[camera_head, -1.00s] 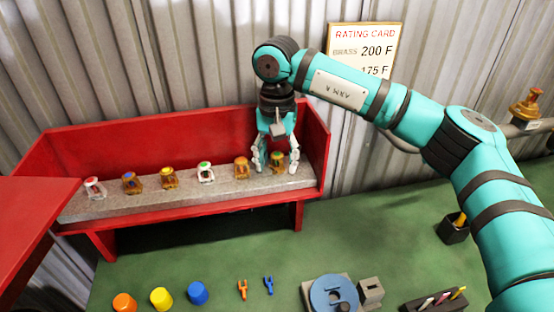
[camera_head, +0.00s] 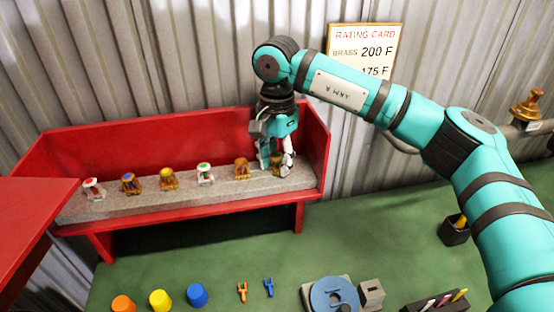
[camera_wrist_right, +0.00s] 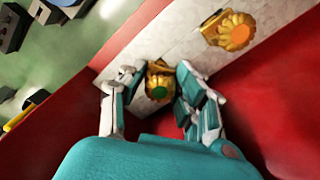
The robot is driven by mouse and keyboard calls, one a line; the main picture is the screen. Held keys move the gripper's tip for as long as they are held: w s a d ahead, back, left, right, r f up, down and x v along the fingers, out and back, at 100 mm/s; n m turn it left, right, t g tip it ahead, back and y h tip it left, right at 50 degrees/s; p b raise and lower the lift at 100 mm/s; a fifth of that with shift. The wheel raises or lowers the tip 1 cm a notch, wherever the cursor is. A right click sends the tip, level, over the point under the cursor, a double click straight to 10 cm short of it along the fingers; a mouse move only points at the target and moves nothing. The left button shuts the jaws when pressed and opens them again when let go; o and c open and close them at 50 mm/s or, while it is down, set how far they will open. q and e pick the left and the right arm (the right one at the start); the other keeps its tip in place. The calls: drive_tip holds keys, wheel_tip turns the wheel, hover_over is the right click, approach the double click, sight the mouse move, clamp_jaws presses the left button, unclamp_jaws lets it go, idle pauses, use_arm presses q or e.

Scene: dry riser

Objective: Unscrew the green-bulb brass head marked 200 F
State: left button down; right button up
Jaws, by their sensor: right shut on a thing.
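The green-bulb brass head (camera_wrist_right: 160,80) stands at the right end of the red rack's pale ledge. In the wrist view its green top sits between the two fingers of my right gripper (camera_wrist_right: 154,84). In the head view the right gripper (camera_head: 276,163) reaches down over it and is shut on it; the fingers hide most of the head. Any marking on the head is too small to read. A second green-topped head (camera_head: 205,173), with a silvery white body, stands further left on the ledge. My left gripper is not in view.
An orange-topped brass head (camera_head: 241,168) is the close neighbour on the left. Yellow, blue and red-topped heads stand further left. Red rack walls (camera_head: 316,150) rise behind and at the right. The rating card (camera_head: 362,50) reads BRASS 200 F; my arm covers part of it.

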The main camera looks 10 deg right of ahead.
clamp_jaws()
drive_tip(key=n, duration=0.4)
drive_tip(key=shift+n, duration=0.9)
drive_tip(key=n+p, duration=0.1)
drive_tip(key=n, duration=0.4)
drive_tip(key=shift+o, duration=1.2)
unclamp_jaws()
clamp_jaws()
drive_tip(key=shift+r, duration=0.2)
